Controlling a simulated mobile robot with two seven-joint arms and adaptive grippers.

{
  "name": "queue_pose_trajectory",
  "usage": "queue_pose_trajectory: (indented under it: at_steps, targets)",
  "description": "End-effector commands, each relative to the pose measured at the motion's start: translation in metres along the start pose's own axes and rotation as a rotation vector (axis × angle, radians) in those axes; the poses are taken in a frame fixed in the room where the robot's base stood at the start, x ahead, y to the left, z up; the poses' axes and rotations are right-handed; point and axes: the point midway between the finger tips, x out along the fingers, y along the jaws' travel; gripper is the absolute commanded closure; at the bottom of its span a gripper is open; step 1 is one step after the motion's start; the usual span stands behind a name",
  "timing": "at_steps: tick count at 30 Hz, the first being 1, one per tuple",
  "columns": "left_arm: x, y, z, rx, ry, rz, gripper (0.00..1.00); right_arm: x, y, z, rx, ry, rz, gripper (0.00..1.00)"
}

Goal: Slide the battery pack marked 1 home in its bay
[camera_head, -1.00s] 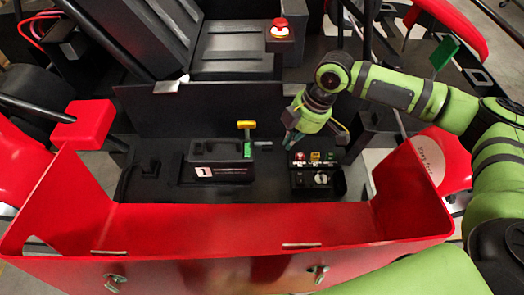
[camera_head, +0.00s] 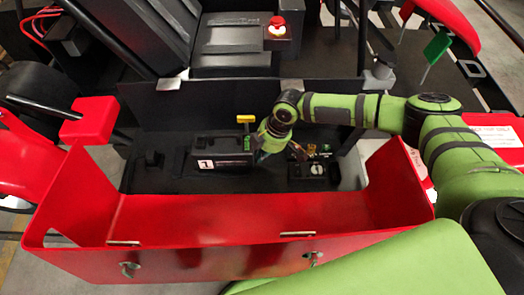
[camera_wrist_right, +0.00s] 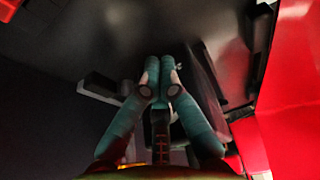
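The battery pack marked 1 (camera_head: 218,151) is a dark block with a white "1" label on its front, lying in the black bay area behind the red bumper. A yellow lever (camera_head: 246,119) stands just behind its right end. My right gripper (camera_head: 261,154) is at the right end of the pack. In the right wrist view my right gripper (camera_wrist_right: 160,67) has its two teal fingertips together, with nothing visible between them. A dark block shows beside the fingers there; I cannot tell if they touch it. My left gripper is not in view.
A small panel with buttons and a round dial (camera_head: 316,169) lies right of my gripper. The red bumper (camera_head: 215,225) walls off the front and both sides. A red button (camera_head: 277,25) sits on a box farther back. Black floor lies clear left of the pack.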

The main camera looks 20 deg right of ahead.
Motion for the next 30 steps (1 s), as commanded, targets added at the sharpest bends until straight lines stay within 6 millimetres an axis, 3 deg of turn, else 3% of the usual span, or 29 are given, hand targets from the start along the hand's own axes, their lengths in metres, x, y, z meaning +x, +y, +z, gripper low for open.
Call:
queue_pose_trajectory:
  at_steps: [9,18,30]
  targets:
    - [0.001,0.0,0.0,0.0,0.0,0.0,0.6,0.001,0.0,-0.002,0.0,0.001,0.0,1.0]
    - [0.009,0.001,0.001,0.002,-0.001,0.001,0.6,0.016,-0.001,-0.048,-0.002,0.006,-0.002,1.0]
    - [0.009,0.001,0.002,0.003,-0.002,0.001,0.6,0.015,-0.001,-0.056,-0.003,0.01,-0.001,1.0]
